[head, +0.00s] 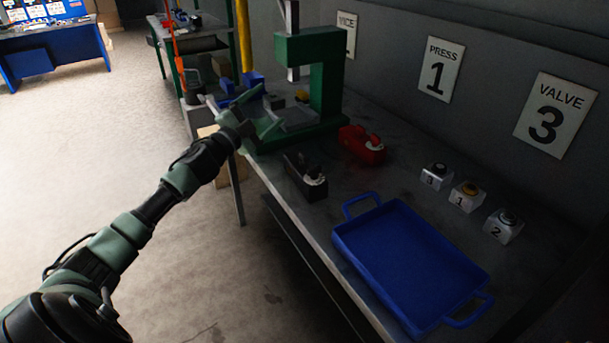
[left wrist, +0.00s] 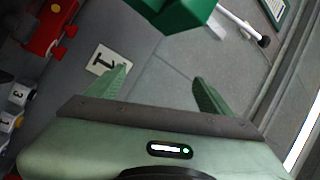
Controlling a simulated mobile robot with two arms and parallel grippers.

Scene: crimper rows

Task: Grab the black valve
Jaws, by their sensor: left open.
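The black valve (head: 306,178) is a dark, box-like body with a pale round part at its front end. It sits on the grey bench near the front edge, left of the blue tray. A red valve-like piece (head: 362,144) stands behind it to the right and also shows at the upper left of the left wrist view (left wrist: 48,28). My left gripper (head: 257,112) is up and left of the black valve, apart from it, close to the green press. Its fingers are spread and empty in the left wrist view (left wrist: 159,76). I cannot clearly make out the black valve there.
The green press (head: 329,85) rises just beyond my left gripper. A blue tray (head: 347,238) lies empty on the bench. Small numbered blocks (head: 465,197) stand behind it. Wall signs include VALVE 3 (head: 556,115) and PRESS 1 (head: 438,69). The floor at left is open.

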